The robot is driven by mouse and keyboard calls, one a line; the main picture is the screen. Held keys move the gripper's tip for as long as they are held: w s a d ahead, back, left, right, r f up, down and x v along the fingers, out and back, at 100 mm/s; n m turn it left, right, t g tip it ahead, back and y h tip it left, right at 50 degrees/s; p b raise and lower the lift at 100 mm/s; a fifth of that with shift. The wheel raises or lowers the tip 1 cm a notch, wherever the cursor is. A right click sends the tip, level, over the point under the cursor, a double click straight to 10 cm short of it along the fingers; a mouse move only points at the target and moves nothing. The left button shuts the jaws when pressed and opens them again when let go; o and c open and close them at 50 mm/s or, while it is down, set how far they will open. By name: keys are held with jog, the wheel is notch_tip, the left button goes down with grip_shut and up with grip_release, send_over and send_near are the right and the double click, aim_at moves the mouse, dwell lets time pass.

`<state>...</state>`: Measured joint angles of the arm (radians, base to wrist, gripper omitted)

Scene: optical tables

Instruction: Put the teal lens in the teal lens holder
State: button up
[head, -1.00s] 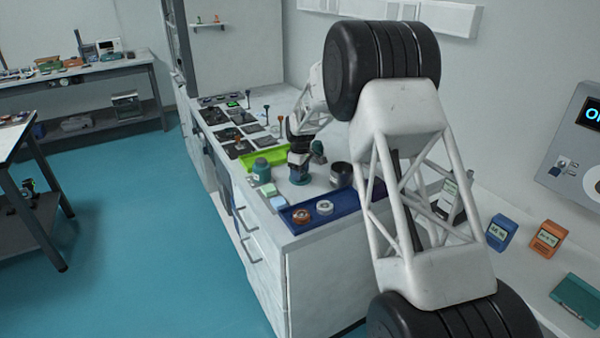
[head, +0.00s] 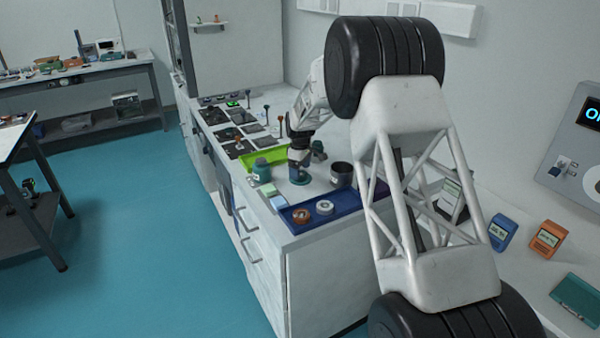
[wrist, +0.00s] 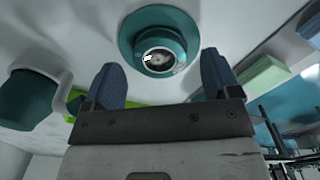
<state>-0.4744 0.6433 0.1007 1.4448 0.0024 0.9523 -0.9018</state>
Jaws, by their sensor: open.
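My gripper (wrist: 162,78) is open, with two blue fingers apart and nothing between their tips. In the wrist view a round teal piece (wrist: 126,38) with a wide flange lies just beyond the fingertips, about centred between them. Its narrower middle holds a bright ring around a pale, glassy face; I cannot tell whether this is the lens in its holder or one part alone. In the head view my gripper (head: 300,160) points down over a teal round base (head: 300,180) on the bench, and hides part of it. No other teal lens is clearly seen.
A blue tray (head: 345,208) with an orange-brown ring (head: 300,215) and a white ring (head: 325,207) stands at the bench's near end.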

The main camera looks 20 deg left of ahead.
aim_at(302, 174)
notch_tip(302, 174, up, 10)
jog(key=shift+r, duration=0.2)
dwell(0.3)
dwell(0.7)
jog(key=s+d+r+m, duration=0.3)
jog(key=s+d+r, duration=0.3)
jog(key=s+d, duration=0.3)
jog(key=s+d+r+m+t, duration=0.1)
jog(key=s+d+r+m, duration=0.1)
jog(key=s+d+r, duration=0.7)
jog(key=s+d+r+m, duration=0.35)
jog(key=s+d, duration=0.25)
jog(key=d, duration=0.6)
jog(key=s+d+f+m, duration=0.2)
jog(key=s+d, duration=0.3)
jog(key=s, duration=0.7)
jog(key=s+d+f+m+t, duration=0.1)
jog(key=s+d, duration=0.5)
jog(key=s, duration=0.6)
jog(key=s+d+f+m, duration=0.3)
jog(key=s+d+m, duration=0.1)
jog(key=s, duration=0.8)
jog(key=shift+d+t, duration=0.3)
jog(key=shift+d, duration=0.35)
